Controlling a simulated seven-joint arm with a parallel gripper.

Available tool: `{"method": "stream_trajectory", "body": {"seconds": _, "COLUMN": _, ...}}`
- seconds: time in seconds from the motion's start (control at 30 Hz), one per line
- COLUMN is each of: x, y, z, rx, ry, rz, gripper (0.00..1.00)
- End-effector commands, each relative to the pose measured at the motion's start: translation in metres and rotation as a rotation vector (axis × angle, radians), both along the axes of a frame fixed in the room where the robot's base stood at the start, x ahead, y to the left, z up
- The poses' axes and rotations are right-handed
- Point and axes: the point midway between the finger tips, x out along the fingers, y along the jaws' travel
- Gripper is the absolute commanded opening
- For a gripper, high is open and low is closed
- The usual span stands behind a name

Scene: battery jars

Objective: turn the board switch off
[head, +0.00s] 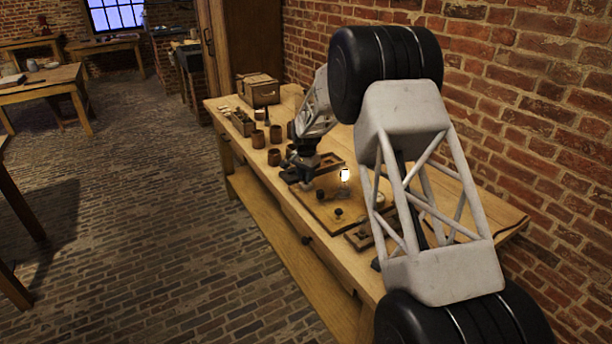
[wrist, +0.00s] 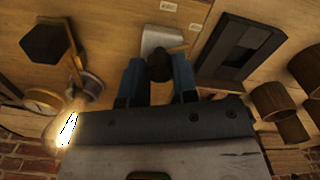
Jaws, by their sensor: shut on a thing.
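The wooden board (head: 312,205) lies on the bench and also fills the wrist view (wrist: 112,22). A bulb (head: 345,174) on it glows and is bright at the left of the wrist view (wrist: 68,128). My gripper (head: 301,178) is down at the board's far left part. In the wrist view its two blue fingers (wrist: 158,72) are shut on a dark round knob (wrist: 160,66), apparently the switch handle. A pale metal plate (wrist: 162,38) shows just beyond the knob. The switch is hidden behind my gripper in the head view.
Several brown jars (head: 274,157) stand left of the gripper and at the right of the wrist view (wrist: 272,100). A dark-framed tray (wrist: 240,48) lies close by. A black hexagonal knob (wrist: 47,42) and a round dial (wrist: 42,101) are on the left. A brick wall (head: 540,120) runs behind the bench.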

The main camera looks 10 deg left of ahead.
Motion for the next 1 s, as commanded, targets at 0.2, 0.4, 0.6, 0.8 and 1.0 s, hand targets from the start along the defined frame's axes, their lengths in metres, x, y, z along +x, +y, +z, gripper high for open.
{"method": "stream_trajectory", "body": {"seconds": 0.2, "x": 0.0000, "y": -0.0001, "z": -0.0003, "rx": 0.000, "ry": 0.000, "rz": 0.117, "gripper": 0.03}}
{"method": "stream_trajectory", "body": {"seconds": 0.4, "x": -0.0001, "y": -0.0002, "z": 0.0002, "rx": 0.000, "ry": 0.000, "rz": 0.279, "gripper": 0.03}}
{"method": "stream_trajectory", "body": {"seconds": 0.6, "x": 0.0003, "y": -0.0001, "z": 0.0001, "rx": 0.000, "ry": -0.001, "rz": 0.468, "gripper": 0.03}}
{"method": "stream_trajectory", "body": {"seconds": 0.8, "x": 0.0000, "y": -0.0003, "z": 0.0000, "rx": 0.000, "ry": 0.000, "rz": 0.656, "gripper": 0.03}}
{"method": "stream_trajectory", "body": {"seconds": 1.0, "x": 0.0002, "y": -0.0002, "z": 0.0004, "rx": 0.000, "ry": -0.001, "rz": 0.821, "gripper": 0.03}}
